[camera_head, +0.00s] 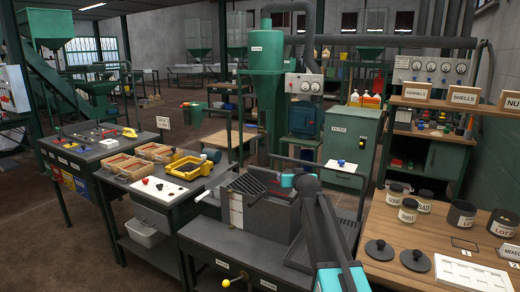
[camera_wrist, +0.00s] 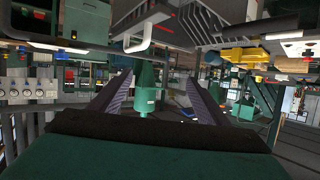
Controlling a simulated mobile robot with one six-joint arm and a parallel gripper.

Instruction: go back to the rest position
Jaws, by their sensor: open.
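My gripper (camera_wrist: 158,80) shows in the wrist view as two dark ribbed fingers, set wide apart with nothing between them. The wrist picture appears upside down, with tabletops along its top edge. In the camera_head view my arm (camera_head: 325,225) rises from the bottom edge, with a teal joint (camera_head: 287,180) over the dark middle bench (camera_head: 235,250). I cannot clearly make out the fingers in that view. A green cyclone-shaped machine (camera_wrist: 146,97) appears beyond the fingers in the wrist view.
A grey machine block (camera_head: 270,215) stands on the middle bench close to my arm. A wooden table (camera_head: 390,265) with jars and black lids (camera_head: 415,260) is at right. A bench with wooden trays (camera_head: 125,166) and a yellow tool (camera_head: 187,167) is at left. A green cabinet (camera_head: 350,140) stands behind.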

